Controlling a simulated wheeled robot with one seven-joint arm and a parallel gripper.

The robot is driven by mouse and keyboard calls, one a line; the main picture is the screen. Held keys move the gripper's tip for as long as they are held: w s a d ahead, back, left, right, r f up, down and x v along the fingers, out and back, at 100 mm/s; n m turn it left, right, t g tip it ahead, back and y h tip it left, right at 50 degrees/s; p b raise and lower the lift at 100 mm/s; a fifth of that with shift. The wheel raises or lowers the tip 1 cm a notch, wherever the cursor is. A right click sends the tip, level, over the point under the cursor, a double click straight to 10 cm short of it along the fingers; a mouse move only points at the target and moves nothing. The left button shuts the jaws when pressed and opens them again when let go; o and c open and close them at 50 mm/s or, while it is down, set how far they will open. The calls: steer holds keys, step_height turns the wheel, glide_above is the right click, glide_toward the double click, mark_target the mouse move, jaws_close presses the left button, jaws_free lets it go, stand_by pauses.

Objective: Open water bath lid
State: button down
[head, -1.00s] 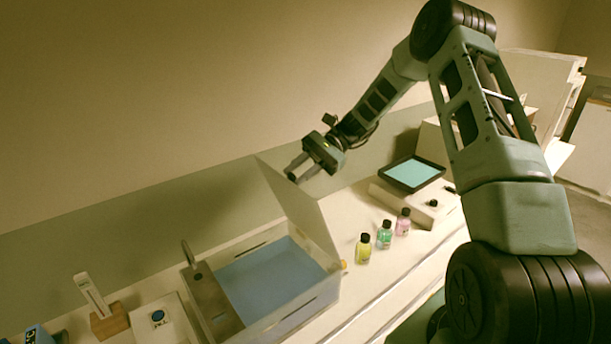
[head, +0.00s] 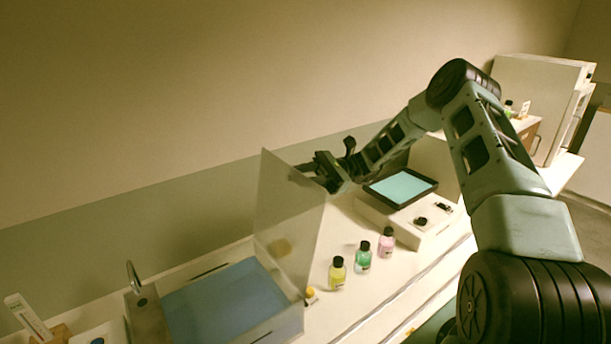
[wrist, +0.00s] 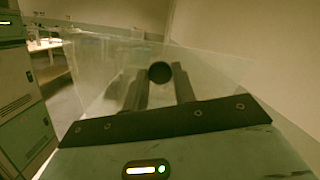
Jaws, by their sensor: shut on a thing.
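The water bath (head: 222,310) stands on the counter at the lower left in the head view, with blue water inside. Its translucent lid (head: 287,210) stands steeply raised at the bath's right side. My gripper (head: 306,168) is at the upper right part of the lid, its fingers reaching left to the panel. In the wrist view my gripper (wrist: 160,92) is shut on a dark round knob (wrist: 160,72), with the see-through lid (wrist: 215,70) spread around it. In the head view the knob is too small to make out.
Yellow (head: 338,273), green (head: 363,257) and pink (head: 386,242) bottles stand in a row right of the bath. A small orange-topped item (head: 310,295) sits beside the bath.

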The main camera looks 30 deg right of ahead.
stand_by(0.3)
steer(key=c, duration=1.1)
jaws_free()
steer(key=shift+f, duration=0.1)
steer(key=shift+c, duration=0.2)
steer(key=d+f+b, duration=0.3)
steer(key=d+b, duration=0.4)
steer(key=d, duration=1)
steer(key=shift+w+f, duration=0.2)
steer(key=shift+w, duration=0.15)
